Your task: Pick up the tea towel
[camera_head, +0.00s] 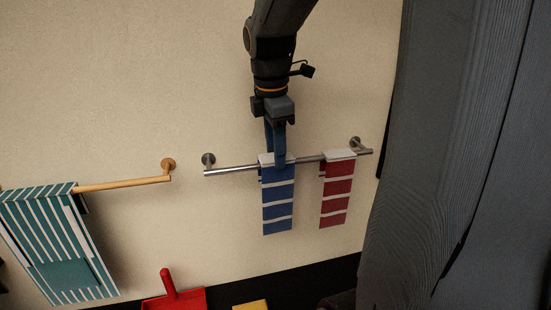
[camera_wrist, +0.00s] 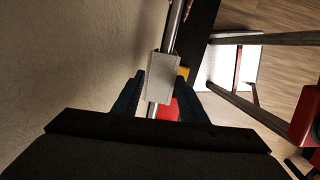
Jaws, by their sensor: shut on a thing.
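A blue towel with white stripes (camera_head: 278,200) hangs folded over a metal rail (camera_head: 232,169) in the head view. Its pale top fold (camera_wrist: 161,76) lies over the rail in the wrist view. My gripper (camera_head: 279,160) comes down from above, with its fingers at the top of the blue towel. It is shut on this towel, which still hangs on the rail. In the wrist view my gripper's fingers (camera_wrist: 160,98) stand on both sides of the pale fold. A red towel with white stripes (camera_head: 337,190) hangs on the same rail to the right.
A teal striped towel (camera_head: 50,235) hangs on a wooden rail (camera_head: 125,183) at the left. A red dustpan (camera_head: 175,299) and a yellow object (camera_head: 250,306) are below. A dark grey draped surface (camera_head: 460,130) fills the right side. The wall between the rails is clear.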

